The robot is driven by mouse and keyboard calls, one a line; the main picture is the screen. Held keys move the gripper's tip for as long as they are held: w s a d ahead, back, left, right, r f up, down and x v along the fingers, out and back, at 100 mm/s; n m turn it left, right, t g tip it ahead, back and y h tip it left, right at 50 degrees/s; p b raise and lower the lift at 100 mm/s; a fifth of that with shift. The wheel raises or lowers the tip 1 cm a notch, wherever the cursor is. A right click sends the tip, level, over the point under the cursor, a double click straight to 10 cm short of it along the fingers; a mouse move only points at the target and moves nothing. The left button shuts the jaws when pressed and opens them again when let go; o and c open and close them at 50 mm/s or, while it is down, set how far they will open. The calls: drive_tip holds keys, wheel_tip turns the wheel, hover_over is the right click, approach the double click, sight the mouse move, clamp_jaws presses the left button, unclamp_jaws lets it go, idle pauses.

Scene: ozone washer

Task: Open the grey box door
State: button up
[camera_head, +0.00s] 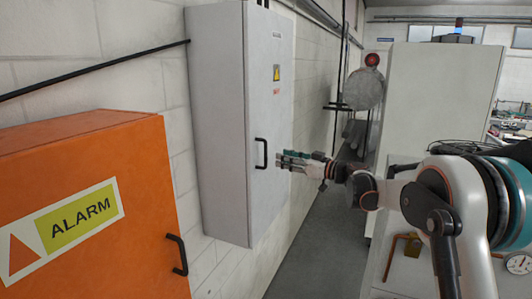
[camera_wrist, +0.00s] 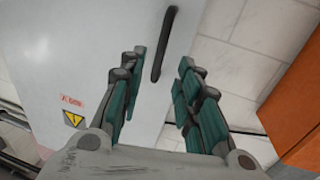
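The grey box (camera_head: 222,120) hangs on the white brick wall, and its door (camera_head: 270,100) looks shut. A black bar handle (camera_head: 261,153) stands on the door at its near edge. In the wrist view the handle (camera_wrist: 163,45) lies ahead of my gripper (camera_wrist: 164,75), between the lines of its two fingers. My gripper also shows in the head view (camera_head: 282,160), just right of the handle. Its teal-padded fingers are spread open with nothing between them. The fingers look apart from the handle, though the exact gap is hard to tell.
An orange box (camera_head: 100,220) with an ALARM label and black handle (camera_head: 176,254) is at the near left. A tall pale cabinet (camera_head: 440,95) stands at the right. A black cable (camera_head: 95,70) runs along the wall. The grey floor (camera_head: 318,250) between is clear.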

sight(266, 154)
drive_tip(key=p+x, duration=0.1)
drive_tip(key=x, duration=0.8)
clamp_jaws()
